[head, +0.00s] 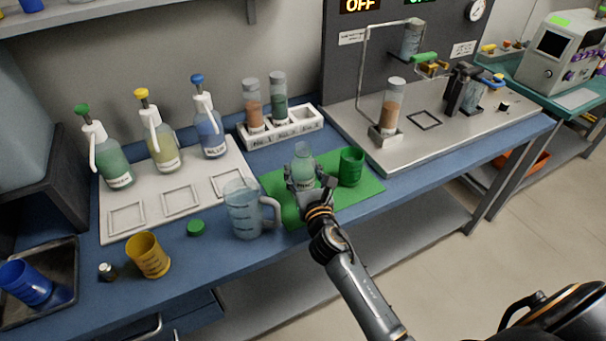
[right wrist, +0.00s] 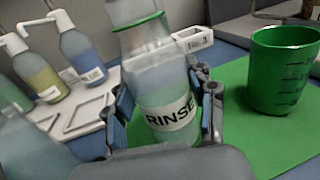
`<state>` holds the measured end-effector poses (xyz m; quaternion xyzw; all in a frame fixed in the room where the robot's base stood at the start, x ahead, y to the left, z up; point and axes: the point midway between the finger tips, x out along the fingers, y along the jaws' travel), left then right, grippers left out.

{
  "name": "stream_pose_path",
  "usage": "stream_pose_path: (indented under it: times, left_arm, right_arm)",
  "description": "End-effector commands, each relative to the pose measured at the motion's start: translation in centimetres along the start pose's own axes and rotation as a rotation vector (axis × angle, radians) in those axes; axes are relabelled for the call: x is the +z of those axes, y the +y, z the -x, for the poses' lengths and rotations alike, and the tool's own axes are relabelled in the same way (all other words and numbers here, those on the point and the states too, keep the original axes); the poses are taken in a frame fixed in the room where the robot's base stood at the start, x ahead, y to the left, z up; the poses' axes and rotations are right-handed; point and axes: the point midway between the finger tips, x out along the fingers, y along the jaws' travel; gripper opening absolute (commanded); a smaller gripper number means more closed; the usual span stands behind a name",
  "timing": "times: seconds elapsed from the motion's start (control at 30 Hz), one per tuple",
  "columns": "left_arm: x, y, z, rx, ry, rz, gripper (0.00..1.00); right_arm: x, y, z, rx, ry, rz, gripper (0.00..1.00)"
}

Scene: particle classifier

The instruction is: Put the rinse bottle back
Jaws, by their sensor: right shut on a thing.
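The rinse bottle (head: 303,161) is a clear, pale green bottle over the green mat (head: 367,190) in the head view. My right gripper (head: 304,182) is shut on it, one finger on each side of its body. In the right wrist view the bottle (right wrist: 165,90) shows its RINSE label and a green ring at the neck, and looks slightly tilted. Its top is cut off there. I cannot tell whether its base touches the mat. My left gripper is not in view.
A green cup (head: 351,167) stands on the mat right of the bottle. A clear handled jug (head: 243,208) is close on the left. A white rack (head: 293,134) with two tubes is behind. A green cap (head: 196,228) and yellow cup (head: 148,256) are further left.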

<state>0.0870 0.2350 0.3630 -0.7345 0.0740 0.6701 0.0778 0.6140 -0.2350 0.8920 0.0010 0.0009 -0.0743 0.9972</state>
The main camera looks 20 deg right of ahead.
Motion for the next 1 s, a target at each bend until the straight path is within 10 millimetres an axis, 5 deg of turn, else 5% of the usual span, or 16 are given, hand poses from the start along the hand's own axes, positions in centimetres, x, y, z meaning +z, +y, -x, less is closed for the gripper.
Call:
stream_pose_path:
  times: [0.37, 0.4, 0.5, 0.9, 1.0]
  left_arm:
    - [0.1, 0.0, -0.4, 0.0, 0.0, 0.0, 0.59]
    - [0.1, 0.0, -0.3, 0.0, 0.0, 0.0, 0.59]
    - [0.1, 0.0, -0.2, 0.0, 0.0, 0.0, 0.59]
    - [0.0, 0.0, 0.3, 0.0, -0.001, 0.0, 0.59]
    - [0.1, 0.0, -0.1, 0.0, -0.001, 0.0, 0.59]
  right_arm:
    - [-0.4, 0.0, 0.0, 0.001, -0.002, 0.002, 0.08]
    - [-0.3, 0.0, 0.0, 0.0, -0.001, 0.002, 0.61]
    - [-0.3, 0.0, 0.0, 0.0, 0.0, 0.002, 0.78]
    - [0.3, 0.0, 0.0, 0.0, -0.001, 0.001, 0.78]
    - [-0.1, 0.0, 1.5, 0.001, 0.001, 0.003, 0.78]
